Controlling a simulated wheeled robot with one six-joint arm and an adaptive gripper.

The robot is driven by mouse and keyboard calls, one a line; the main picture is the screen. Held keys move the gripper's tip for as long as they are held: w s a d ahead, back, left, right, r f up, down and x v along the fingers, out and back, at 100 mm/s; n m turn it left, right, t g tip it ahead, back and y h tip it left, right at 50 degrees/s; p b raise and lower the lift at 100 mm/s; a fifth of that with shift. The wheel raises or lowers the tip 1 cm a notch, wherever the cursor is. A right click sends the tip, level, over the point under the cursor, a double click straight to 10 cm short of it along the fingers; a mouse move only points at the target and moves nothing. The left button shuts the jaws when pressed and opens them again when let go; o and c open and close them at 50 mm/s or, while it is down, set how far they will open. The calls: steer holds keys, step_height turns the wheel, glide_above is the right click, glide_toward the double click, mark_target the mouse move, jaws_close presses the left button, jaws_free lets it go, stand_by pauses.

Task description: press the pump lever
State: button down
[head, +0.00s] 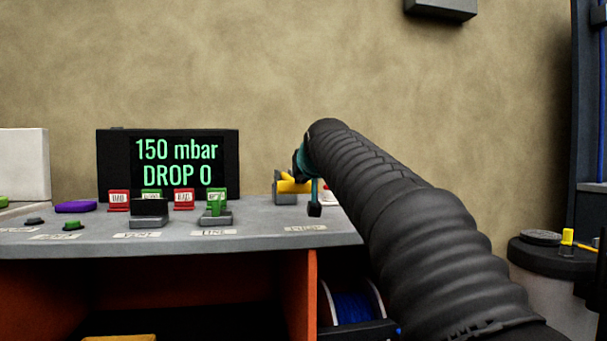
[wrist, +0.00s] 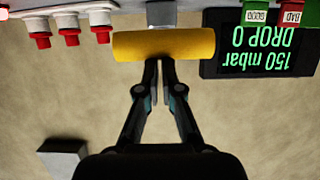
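The pump lever has a yellow bar (head: 291,185) at the right end of the grey bench, on a grey mount. In the wrist view, which is upside down, the yellow bar (wrist: 165,44) lies crosswise just past my fingertips. My gripper (wrist: 159,64) has its two fingers together with nothing between them. The tips meet the edge of the bar in the picture; I cannot tell whether they touch it. In the head view, my gripper (head: 314,208) is mostly hidden behind my dark arm and is beside the lever.
A display (head: 170,163) reads "150 mbar" and "DROP 0". Red and green tags, a purple piece (head: 76,207) and a green button (head: 73,226) are on the bench (head: 270,232). Red-tipped fittings (wrist: 72,36) show beside the lever in the wrist view. A blue spool (head: 352,304) sits below.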

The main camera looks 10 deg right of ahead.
steer(key=v, duration=1.1)
steer(key=shift+s+a+f+b, duration=0.15)
steer(key=shift+s+f+b, duration=0.1)
steer(key=shift+b, duration=0.1)
steer(key=s+f+g+p, duration=0.3)
steer(key=s+f+g, duration=0.1)
steer(key=s+f, duration=1.1)
steer(key=s+d+f+g+p, duration=0.1)
steer(key=s+f+g+p, duration=0.2)
steer(key=s+f, duration=1.2)
step_height(320, 180, down, 6)
steer(key=shift+d+g, duration=0.35)
steer(key=shift+g, duration=0.45)
